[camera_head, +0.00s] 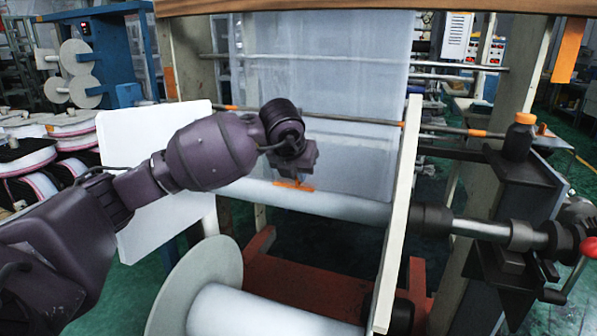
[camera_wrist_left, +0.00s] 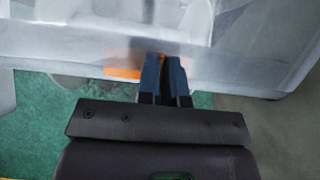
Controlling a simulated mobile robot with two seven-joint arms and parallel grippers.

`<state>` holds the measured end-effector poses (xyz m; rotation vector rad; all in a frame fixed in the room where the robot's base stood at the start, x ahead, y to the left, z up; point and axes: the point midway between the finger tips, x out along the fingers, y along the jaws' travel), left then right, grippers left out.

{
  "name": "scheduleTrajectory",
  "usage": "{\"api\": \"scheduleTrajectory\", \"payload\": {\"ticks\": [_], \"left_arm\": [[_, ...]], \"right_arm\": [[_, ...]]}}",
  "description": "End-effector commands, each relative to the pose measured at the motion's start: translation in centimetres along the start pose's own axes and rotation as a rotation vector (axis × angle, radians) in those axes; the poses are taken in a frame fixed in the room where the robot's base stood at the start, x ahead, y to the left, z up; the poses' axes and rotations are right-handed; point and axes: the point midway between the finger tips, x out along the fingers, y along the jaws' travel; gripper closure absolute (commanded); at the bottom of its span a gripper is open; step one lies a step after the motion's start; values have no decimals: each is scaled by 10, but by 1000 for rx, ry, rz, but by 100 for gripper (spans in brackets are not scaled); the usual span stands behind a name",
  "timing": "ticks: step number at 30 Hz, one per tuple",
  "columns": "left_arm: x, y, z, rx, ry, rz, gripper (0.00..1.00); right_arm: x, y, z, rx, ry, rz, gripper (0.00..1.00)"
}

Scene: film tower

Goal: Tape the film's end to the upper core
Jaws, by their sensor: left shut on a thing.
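The translucent film (camera_head: 320,90) hangs down as a sheet from the tower's top, its lower part at a pale horizontal core (camera_head: 345,207). My left gripper (camera_head: 296,184) is at the front of the film, just above the core. It is shut on a strip of orange tape (camera_head: 281,184). In the left wrist view the fingers (camera_wrist_left: 165,75) are close together, with the orange tape (camera_wrist_left: 122,73) showing to their left against the pale film (camera_wrist_left: 240,50). Whether the tape touches the core is hard to tell. My right gripper is out of view.
A lower white roll (camera_head: 265,314) with a round flange (camera_head: 200,285) lies below. A pale upright plate (camera_head: 398,210) stands right of the film. A dark bottle (camera_head: 518,140) with an orange cap is on a black shelf. A white panel (camera_head: 145,200) stands behind my left arm.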

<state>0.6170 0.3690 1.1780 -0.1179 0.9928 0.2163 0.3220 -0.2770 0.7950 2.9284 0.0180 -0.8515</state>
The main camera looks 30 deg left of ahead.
Motion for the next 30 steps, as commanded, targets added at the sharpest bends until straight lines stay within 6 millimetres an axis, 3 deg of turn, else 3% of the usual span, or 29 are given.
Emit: {"api": "scheduleTrajectory", "payload": {"ticks": [11, 12, 18, 30], "left_arm": [[2, 0, -2, 1, 4, 0, 100], [2, 0, -2, 1, 4, 0, 90], [1, 0, -1, 1, 3, 0, 63], [-10, 0, 0, 2, 0, 0, 63]], "right_arm": [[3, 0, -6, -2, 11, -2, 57], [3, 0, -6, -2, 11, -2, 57], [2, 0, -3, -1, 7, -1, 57], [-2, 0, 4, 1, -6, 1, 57]]}}
